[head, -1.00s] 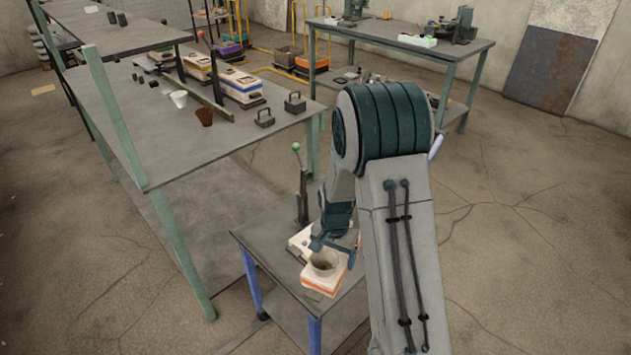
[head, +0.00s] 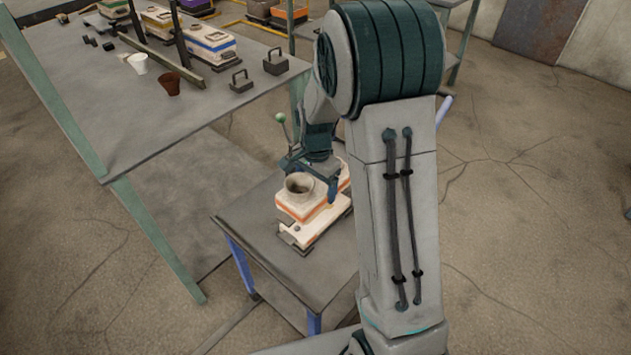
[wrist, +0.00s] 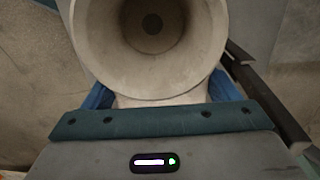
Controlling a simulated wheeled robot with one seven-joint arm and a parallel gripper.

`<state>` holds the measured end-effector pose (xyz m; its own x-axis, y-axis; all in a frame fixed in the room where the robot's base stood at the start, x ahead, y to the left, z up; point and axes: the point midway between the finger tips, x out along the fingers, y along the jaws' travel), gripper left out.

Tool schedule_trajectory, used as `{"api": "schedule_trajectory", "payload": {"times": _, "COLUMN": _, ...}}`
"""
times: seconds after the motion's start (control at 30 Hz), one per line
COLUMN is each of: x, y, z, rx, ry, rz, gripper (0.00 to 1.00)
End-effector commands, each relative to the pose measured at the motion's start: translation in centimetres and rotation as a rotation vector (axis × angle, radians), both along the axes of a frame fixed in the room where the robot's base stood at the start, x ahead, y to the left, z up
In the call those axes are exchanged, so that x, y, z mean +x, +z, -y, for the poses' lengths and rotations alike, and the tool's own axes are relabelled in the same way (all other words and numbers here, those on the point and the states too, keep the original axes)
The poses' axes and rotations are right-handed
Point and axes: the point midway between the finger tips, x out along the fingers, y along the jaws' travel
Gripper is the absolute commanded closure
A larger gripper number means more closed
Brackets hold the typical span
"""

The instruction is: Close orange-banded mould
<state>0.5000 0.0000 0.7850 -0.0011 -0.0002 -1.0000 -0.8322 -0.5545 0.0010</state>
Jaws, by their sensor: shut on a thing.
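The orange-banded mould stands on a small grey table (head: 257,232). Its cream upper half (head: 300,210) has an orange stripe and a round grey pouring cup (head: 299,184). The lower half (head: 318,232) shows below it, sticking out towards the front and right, so the upper half looks offset over it. I cannot tell whether the halves touch. My gripper (head: 309,179) is shut on the upper half near the cup. In the wrist view the pouring cup (wrist: 150,50) stands between my blue fingers (wrist: 160,97). My arm hides part of the mould's right side.
A lever with a green knob (head: 280,118) stands behind the mould. The small table's left front is clear.

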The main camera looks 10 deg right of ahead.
Motion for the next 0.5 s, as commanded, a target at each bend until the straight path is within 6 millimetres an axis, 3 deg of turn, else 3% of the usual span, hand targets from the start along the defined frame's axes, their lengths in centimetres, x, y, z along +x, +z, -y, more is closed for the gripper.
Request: {"api": "schedule_trajectory", "payload": {"times": 0.5, "x": 0.1, "y": -4.6, "z": 0.0, "rx": 0.000, "ry": 0.001, "rz": 0.004, "gripper": 0.76}}
